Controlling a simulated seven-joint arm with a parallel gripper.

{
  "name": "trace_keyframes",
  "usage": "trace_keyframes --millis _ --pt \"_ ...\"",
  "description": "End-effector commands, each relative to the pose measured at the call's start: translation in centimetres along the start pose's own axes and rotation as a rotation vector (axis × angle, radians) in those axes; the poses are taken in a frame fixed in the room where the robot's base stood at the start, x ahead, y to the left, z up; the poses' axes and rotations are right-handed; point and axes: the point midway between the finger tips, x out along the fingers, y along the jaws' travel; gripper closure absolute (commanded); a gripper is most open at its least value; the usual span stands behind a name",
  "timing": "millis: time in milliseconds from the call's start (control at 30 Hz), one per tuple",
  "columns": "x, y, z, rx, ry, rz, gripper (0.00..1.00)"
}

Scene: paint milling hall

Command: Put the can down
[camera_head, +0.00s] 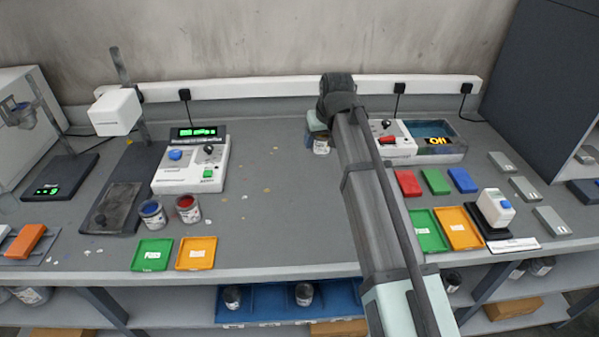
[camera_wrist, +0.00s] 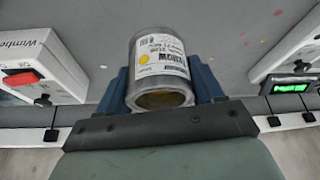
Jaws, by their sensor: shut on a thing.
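My gripper (camera_wrist: 160,88) is shut on a metal can (camera_wrist: 160,60) in the wrist view, with one blue finger on either side of it. The can has a white printed label with a yellow dot, and its near end shows a yellowish round face. In the head view the can (camera_head: 321,146) shows only in part below my gripper (camera_head: 318,135), over the back middle of the grey bench (camera_head: 285,215). My arm hides much of that area. I cannot tell whether the can touches the bench.
A control box with green display (camera_head: 190,165) stands to the left, and a machine marked "Off" (camera_head: 425,150) is close on the right. Open blue (camera_head: 152,212) and red (camera_head: 188,208) paint cans stand near green and orange trays (camera_head: 196,253). The bench's middle is mostly clear.

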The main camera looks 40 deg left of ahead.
Motion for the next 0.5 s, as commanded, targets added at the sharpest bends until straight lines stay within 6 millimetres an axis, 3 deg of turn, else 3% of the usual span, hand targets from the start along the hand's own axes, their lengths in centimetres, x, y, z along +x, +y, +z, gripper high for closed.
trace_keyframes --millis 267,500 --pt "0.6 0.1 0.2 -0.084 -0.001 -0.034 0.69" --pt "3.7 0.1 1.6 -0.084 -0.003 -0.035 0.69"
